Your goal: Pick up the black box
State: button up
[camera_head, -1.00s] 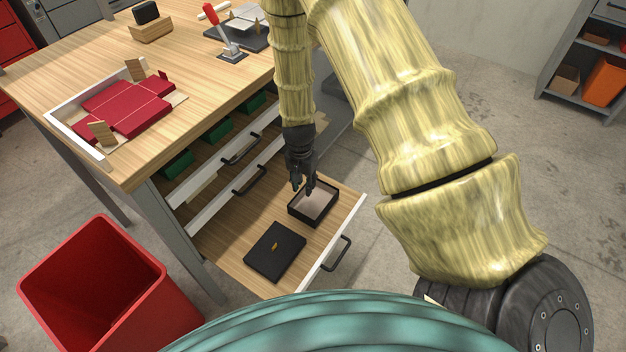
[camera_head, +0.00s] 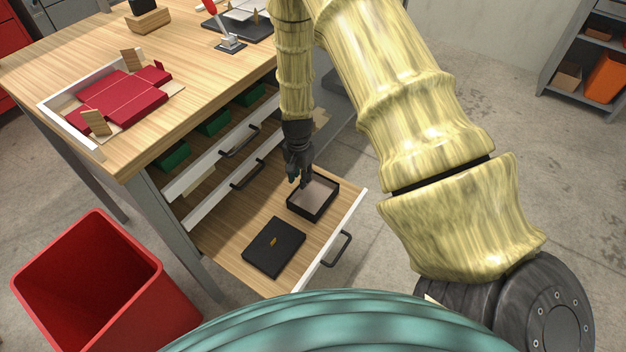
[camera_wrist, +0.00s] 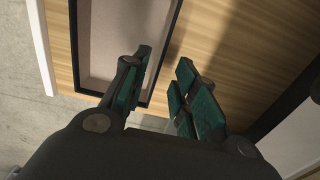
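The black box (camera_head: 331,201) is open, with dark walls and a pale lining, and sits in the pulled-out drawer. A flat black lid (camera_head: 268,252) with a small gold mark lies apart from it, to its lower left. My gripper (camera_head: 299,182) points down at the box's upper-left side. In the wrist view my gripper (camera_wrist: 163,88) is open, its two green-padded fingers apart with nothing held. The box's dark wall (camera_wrist: 166,52) runs between them: the left finger overlaps the box, the right one is over the drawer floor. I cannot tell how high the fingertips are.
The drawer (camera_head: 222,243) has a white front with a dark handle (camera_head: 337,248). Above it are other drawers and the wooden table top (camera_head: 190,62), bearing a tray with red card (camera_head: 118,102). A red bin (camera_head: 88,265) stands at lower left. Floor is clear at right.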

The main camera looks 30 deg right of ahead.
aim_at(313, 196)
notch_tip(313, 196, down, 4)
jog(key=shift+s+a+f, duration=0.1)
jog(key=shift+a, duration=0.05)
grip_shut()
dwell(0.4)
